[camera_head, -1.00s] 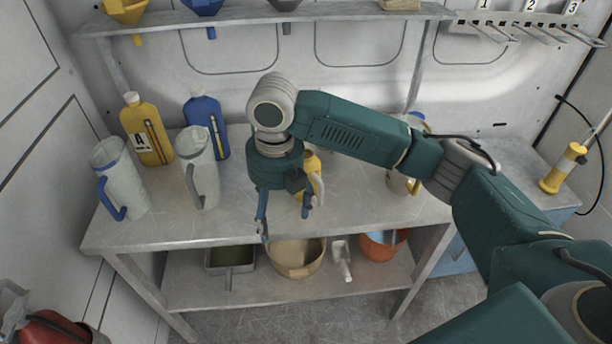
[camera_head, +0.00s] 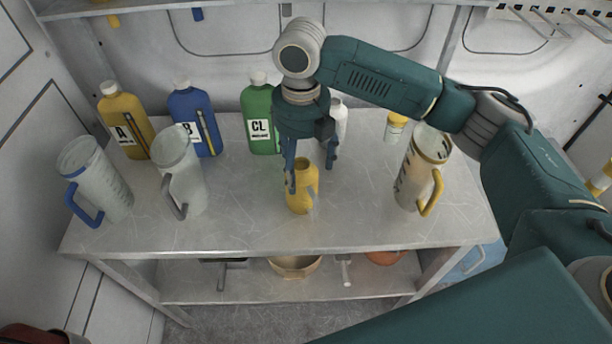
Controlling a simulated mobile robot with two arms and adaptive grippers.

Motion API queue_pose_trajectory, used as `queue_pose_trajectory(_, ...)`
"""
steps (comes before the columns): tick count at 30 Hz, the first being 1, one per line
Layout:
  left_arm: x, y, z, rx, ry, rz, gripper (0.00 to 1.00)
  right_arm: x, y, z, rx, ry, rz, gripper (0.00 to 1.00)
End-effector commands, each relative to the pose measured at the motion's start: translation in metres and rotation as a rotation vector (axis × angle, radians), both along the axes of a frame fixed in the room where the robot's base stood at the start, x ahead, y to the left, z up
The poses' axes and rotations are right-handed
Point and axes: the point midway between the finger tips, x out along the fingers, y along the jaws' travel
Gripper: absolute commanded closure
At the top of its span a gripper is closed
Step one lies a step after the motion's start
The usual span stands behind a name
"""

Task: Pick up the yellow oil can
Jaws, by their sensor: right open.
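The yellow oil can (camera_head: 300,199) stands upright near the middle of the bench top, with an open neck and a small handle on its right side. My right gripper (camera_head: 311,176) points down over it, with its fingers apart. One finger overlaps the can's left side in the picture, and the other is to the right of its neck. I cannot tell if either finger touches the can. My left gripper is not in view.
The steel bench (camera_head: 245,232) has clear room in front of the can. Clear jugs (camera_head: 100,180) (camera_head: 180,160) stand left, another (camera_head: 425,165) right. Yellow (camera_head: 128,120), blue (camera_head: 190,115) and green (camera_head: 258,115) bottles stand behind. A beige bowl (camera_head: 296,268) sits below.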

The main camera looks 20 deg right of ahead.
Motion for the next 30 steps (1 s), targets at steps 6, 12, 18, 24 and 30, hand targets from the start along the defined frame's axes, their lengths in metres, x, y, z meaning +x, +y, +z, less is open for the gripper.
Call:
queue_pose_trajectory(6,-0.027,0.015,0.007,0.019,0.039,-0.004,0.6,-0.001,0.0,-0.031,-0.001,0.002,-0.002,0.21)
queue_pose_trajectory(12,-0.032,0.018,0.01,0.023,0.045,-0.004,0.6,-0.001,0.0,-0.047,-0.001,0.003,-0.001,0.21)
queue_pose_trajectory(18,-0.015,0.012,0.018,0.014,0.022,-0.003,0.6,-0.001,0.0,-0.077,-0.002,0.003,-0.001,0.21)
queue_pose_trajectory(24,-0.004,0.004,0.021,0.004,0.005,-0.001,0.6,-0.001,0.0,-0.092,0.0,0.0,0.0,0.21)
queue_pose_trajectory(30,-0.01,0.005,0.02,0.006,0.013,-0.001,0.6,-0.001,0.0,-0.093,0.0,-0.001,0.0,0.23)
